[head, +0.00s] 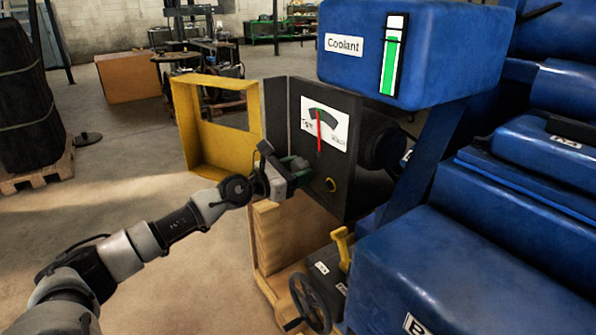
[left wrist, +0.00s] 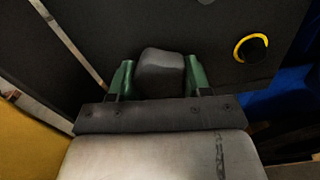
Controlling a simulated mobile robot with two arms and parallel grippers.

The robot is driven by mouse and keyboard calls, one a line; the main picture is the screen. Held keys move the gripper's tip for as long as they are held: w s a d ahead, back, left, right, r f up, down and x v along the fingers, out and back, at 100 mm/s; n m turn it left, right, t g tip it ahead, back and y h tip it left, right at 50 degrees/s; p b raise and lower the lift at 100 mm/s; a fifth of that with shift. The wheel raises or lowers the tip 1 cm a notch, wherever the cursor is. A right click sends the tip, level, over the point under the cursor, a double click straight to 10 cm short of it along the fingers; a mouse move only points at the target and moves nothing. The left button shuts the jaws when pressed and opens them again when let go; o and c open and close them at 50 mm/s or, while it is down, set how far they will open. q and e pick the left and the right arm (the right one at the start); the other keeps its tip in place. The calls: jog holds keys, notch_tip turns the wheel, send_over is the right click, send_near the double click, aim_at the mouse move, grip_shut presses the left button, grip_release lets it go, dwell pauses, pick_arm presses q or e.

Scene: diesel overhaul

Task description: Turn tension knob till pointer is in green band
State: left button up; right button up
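The gauge (head: 334,124) is a white plate on the dark panel (head: 352,112). Its red pointer (head: 319,132) stands nearly upright, its tip over the left-middle part of a dark green arc. I cannot tell the exact edges of the green band. My left gripper (head: 298,172) is at the panel below the gauge. In the left wrist view, a dark grey knob (left wrist: 160,72) sits between the green fingers of this gripper (left wrist: 160,80), which appear to press on both its sides. In the head view the gripper mostly hides this knob. My right gripper is not in view.
A black knob with a yellow ring (head: 330,185) sits just right of the gripper. A yellow open frame (head: 215,130) stands left of the panel. The blue coolant tank (head: 415,50) overhangs it. A handwheel (head: 310,303) and a yellow lever (head: 342,247) are below.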

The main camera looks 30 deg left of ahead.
pick_arm(q)
jog(key=o, duration=0.5)
jog(key=shift+f, duration=0.1)
jog(key=shift+c, duration=0.2)
jog(key=b+v, duration=0.7)
jog(key=v, duration=0.3)
jog(key=shift+s+a, duration=0.2)
jog(key=shift+s, duration=0.15)
